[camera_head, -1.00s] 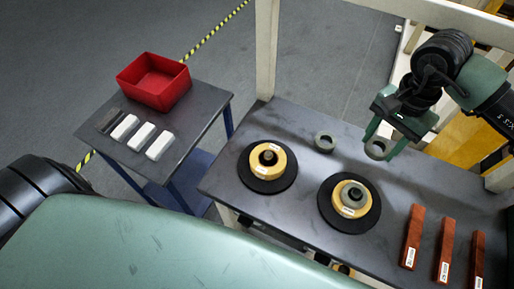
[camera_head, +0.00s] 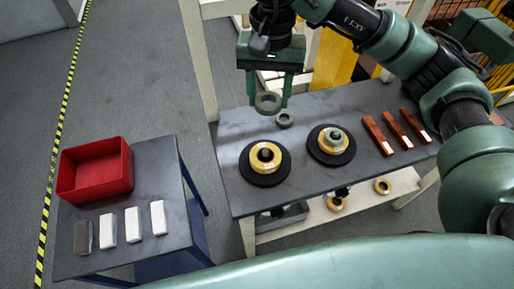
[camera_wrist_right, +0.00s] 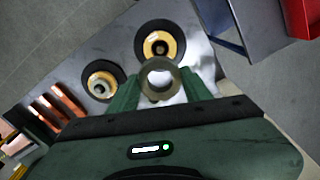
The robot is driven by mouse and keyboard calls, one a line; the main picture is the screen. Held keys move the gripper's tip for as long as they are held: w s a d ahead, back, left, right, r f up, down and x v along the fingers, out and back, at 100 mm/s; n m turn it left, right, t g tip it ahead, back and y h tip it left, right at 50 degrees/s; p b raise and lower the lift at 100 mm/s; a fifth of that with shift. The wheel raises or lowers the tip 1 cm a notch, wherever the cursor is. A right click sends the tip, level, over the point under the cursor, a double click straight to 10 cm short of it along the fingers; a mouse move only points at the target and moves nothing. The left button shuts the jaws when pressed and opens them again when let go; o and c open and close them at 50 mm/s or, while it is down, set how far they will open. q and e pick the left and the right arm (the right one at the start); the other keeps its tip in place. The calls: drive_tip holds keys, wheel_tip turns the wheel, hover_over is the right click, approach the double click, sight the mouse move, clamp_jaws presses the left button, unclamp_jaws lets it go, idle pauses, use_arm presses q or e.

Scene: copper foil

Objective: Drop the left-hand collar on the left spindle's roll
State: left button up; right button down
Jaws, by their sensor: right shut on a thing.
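My right gripper (camera_head: 268,101) is shut on a grey ring-shaped collar (camera_head: 268,104), held in the air over the table's back-left part; the held collar also shows in the right wrist view (camera_wrist_right: 161,94). The left spindle's yellow roll (camera_head: 256,160), on a black disc, lies nearer the front than the gripper; its dark post stands up through the core, with no collar on the roll. It also shows beyond the held collar in the wrist view (camera_wrist_right: 143,46). A second grey collar (camera_head: 284,120) lies on the table behind the rolls. My left gripper is out of view.
The right spindle's roll (camera_head: 320,146) carries a grey collar. Several reddish-brown bars (camera_head: 378,136) lie at the right of the grey table (camera_head: 228,197). A side table at left holds a red bin (camera_head: 95,190), white blocks (camera_head: 132,225) and a dark block. Yellow rings lie on a lower shelf.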

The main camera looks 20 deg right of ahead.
wheel_tip(320, 180, down, 5)
drive_tip(key=p, duration=0.2)
hover_over(266, 151)
wheel_tip(266, 151, down, 8)
drive_tip(key=shift+r, duration=0.1)
wheel_tip(266, 151, down, 4)
drive_tip(key=shift+p, duration=0.65)
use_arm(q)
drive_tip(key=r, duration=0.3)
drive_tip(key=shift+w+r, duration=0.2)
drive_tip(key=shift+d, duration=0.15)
use_arm(e)
drive_tip(key=shift+f, duration=0.2)
drive_tip(key=shift+f+b, duration=0.6)
drive_tip(key=shift+b, duration=0.4)
drive_tip(key=c, duration=0.7)
unclamp_jaws()
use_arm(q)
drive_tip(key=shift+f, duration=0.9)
use_arm(e)
drive_tip(key=shift+o, duration=0.2)
